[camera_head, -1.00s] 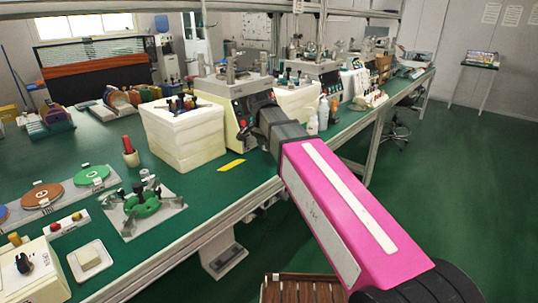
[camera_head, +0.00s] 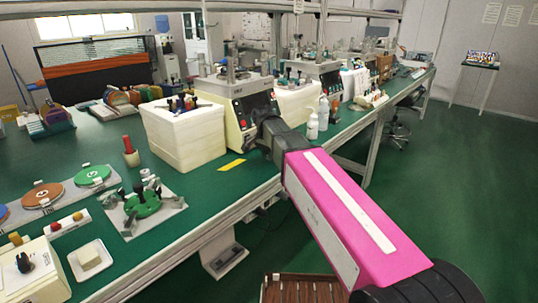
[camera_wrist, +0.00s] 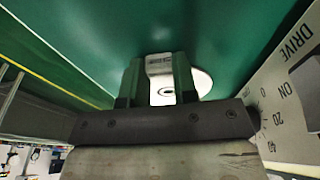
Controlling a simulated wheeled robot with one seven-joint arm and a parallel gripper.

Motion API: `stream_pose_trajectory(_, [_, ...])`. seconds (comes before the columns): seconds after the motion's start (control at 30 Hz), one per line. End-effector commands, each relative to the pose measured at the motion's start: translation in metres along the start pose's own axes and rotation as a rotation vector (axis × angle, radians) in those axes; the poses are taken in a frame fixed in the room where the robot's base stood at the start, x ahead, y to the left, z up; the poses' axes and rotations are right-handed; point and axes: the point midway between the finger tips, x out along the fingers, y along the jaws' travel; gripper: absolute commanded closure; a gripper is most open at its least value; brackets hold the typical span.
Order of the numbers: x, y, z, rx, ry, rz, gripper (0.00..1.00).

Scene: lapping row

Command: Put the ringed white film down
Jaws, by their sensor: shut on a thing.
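The ringed white film (camera_wrist: 203,82) shows in the wrist view as a white disc with a dark ring mark near its middle. In the head view the fingers and the film are hidden behind my wrist, beside the cream machine.
The cream machine (camera_head: 240,128) with its DRIVE panel (camera_wrist: 293,105) stands close on the right in the wrist view. A white foam box (camera_head: 185,140) is left of my wrist, and white bottles (camera_head: 312,125) are to its right. A yellow strip (camera_head: 231,165) lies near the table edge.

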Motion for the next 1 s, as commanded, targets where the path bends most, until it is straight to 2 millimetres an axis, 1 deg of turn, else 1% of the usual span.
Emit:
stream_pose_trajectory(0.03, [0.001,0.000,0.000,0.000,0.000,0.000,0.67])
stream_pose_trajectory(0.1, [0.001,0.000,0.000,0.000,0.000,0.000,0.48])
stream_pose_trajectory(0.4, [-0.001,0.000,0.000,0.000,0.000,0.000,0.48])
stream_pose_trajectory(0.53, [-0.008,0.000,0.000,0.000,0.001,-0.001,0.48])
stream_pose_trajectory(0.67, [-0.024,0.000,0.000,0.000,0.001,-0.002,0.48])
stream_pose_trajectory(1.0, [-0.081,-0.001,-0.001,0.000,0.001,-0.002,0.48])
